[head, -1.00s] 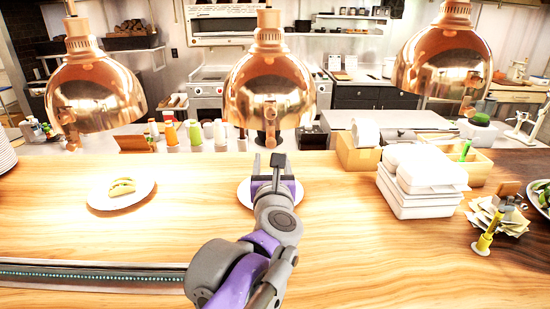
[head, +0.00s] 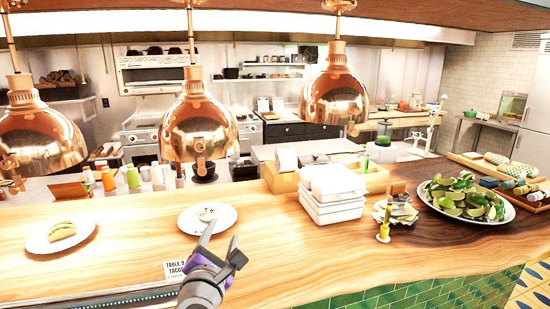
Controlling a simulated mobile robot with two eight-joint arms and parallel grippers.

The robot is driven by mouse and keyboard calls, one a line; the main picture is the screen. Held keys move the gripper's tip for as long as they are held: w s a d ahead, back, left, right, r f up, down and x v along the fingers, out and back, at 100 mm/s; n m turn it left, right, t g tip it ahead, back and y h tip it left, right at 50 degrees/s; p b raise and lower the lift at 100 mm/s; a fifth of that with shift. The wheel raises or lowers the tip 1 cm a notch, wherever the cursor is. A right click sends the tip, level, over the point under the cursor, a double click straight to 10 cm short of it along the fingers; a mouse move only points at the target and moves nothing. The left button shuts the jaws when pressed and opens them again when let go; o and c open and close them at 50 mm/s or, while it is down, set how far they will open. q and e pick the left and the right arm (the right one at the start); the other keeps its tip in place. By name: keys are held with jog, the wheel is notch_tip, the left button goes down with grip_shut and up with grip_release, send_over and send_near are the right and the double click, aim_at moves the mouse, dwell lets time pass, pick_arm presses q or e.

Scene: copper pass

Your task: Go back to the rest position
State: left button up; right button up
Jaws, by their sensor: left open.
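My left gripper (head: 222,242) is open and empty, low in the head view, just in front of a white plate (head: 190,228). Its two fingers point up and away, and one fingertip overlaps the plate's near rim in the picture. I cannot tell whether they touch. A small pale item (head: 208,213) lies on that plate; its details are too small to make out. My right gripper is out of view.
Another plate with a taco (head: 62,231) is at left. A card (head: 176,268) reading tacos lies beside my wrist. White boxes (head: 333,205), a yellow stand (head: 384,228) and a lime platter (head: 466,213) are at right. Copper lamps (head: 199,128) hang above.

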pick_arm(q)
jog(key=s+a+f+m+g, duration=0.2)
jog(key=s+f+m+g, duration=0.2)
jog(key=s+f+m, duration=0.4)
jog(key=s+a+f+m+g+p, duration=0.1)
jog(key=s+f+m+g, duration=0.3)
jog(key=s+f+m, duration=0.4)
jog(key=s+a+f+m+g+p, duration=0.1)
jog(key=s+a+f+m+g, duration=0.2)
jog(key=s+f+m, duration=0.5)
notch_tip(320, 180, down, 6)
jog(key=m+g, duration=0.1)
jog(key=m, duration=0.2)
jog(key=shift+s+a+r+m, duration=0.25)
jog(key=shift+s+a+m, duration=0.05)
jog(key=shift+s+a, duration=0.1)
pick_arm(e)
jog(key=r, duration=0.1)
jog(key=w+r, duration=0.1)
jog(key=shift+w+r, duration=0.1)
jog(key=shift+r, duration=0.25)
